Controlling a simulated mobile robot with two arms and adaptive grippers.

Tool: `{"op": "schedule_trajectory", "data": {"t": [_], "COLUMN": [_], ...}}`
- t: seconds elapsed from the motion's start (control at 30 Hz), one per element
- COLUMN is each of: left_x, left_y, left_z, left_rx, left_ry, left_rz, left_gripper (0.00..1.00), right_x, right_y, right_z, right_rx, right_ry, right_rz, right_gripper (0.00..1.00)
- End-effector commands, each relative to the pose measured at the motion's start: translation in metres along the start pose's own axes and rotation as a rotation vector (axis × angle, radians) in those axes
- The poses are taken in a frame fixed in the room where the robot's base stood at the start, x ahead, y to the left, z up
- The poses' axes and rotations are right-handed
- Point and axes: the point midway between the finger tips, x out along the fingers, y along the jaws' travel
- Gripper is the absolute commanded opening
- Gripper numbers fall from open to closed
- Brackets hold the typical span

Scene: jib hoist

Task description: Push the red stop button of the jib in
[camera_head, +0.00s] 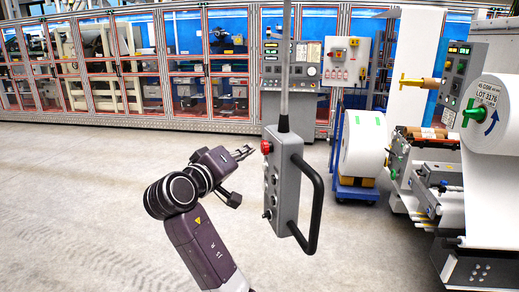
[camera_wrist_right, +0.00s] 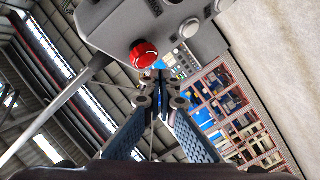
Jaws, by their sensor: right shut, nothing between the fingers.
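The jib's grey control box (camera_head: 285,185) hangs upright from a pole, with a black handle on its right side. The red stop button (camera_head: 266,147) sits at the top of the box's left face, above several grey knobs. My right gripper (camera_head: 246,152) is shut and empty, a little left of the button and pointing toward it, apart from it as far as I can tell. In the right wrist view the red button (camera_wrist_right: 143,54) is just beyond the fingertips (camera_wrist_right: 158,88), slightly up and left of them. My left gripper is not in view.
A white roll on a blue cart (camera_head: 360,160) stands behind the box to the right. A machine with a large labelled roll (camera_head: 490,113) fills the right side. Glazed cabinets (camera_head: 130,70) line the back. The floor (camera_head: 80,200) at left is clear.

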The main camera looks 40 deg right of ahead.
Motion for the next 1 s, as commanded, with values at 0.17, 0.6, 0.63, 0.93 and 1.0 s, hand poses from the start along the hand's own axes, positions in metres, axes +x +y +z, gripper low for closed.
{"op": "schedule_trajectory", "data": {"t": [0.17, 0.6, 0.63, 0.93, 1.0], "left_x": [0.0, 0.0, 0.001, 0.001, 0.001], "left_y": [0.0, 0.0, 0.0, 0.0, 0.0], "left_z": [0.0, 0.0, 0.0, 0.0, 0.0], "left_rx": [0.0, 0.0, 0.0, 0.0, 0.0], "left_ry": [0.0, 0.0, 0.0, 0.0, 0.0], "left_rz": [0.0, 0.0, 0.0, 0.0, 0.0], "left_gripper": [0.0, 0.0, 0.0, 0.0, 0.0], "right_x": [0.0, -0.021, -0.023, -0.035, -0.036], "right_y": [0.0, -0.016, -0.018, -0.026, -0.026], "right_z": [0.0, -0.015, -0.017, -0.026, -0.026], "right_rx": [0.0, -0.001, -0.001, 0.0, 0.0], "right_ry": [0.0, 0.001, 0.001, 0.001, 0.001], "right_rz": [0.0, -0.003, -0.003, -0.001, 0.0], "right_gripper": [0.0, 0.0, 0.0, 0.0, 0.0]}}
